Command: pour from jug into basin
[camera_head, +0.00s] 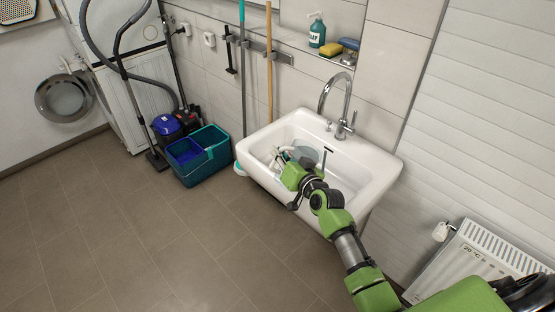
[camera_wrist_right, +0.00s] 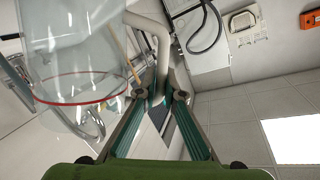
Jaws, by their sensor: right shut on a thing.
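A clear jug (camera_wrist_right: 75,45) with a red line around it fills the left of the right wrist view. In the head view it is small, a pale glassy shape (camera_head: 306,153) over the basin and partly hidden by my gripper. My right gripper (camera_wrist_right: 158,92) is shut on the jug's pale handle (camera_wrist_right: 158,38). In the head view my right gripper (camera_head: 287,163) is over the white basin (camera_head: 374,165). I cannot tell the jug's exact tilt or whether liquid is in it. My left gripper is not in view.
A chrome tap (camera_head: 340,110) rises at the basin's back. A shelf above holds a soap bottle (camera_head: 316,32) and sponges (camera_head: 330,49). A teal bucket (camera_head: 205,157) stands left of the basin, and a radiator (camera_head: 475,255) is at the lower right. The floor at the left front is clear.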

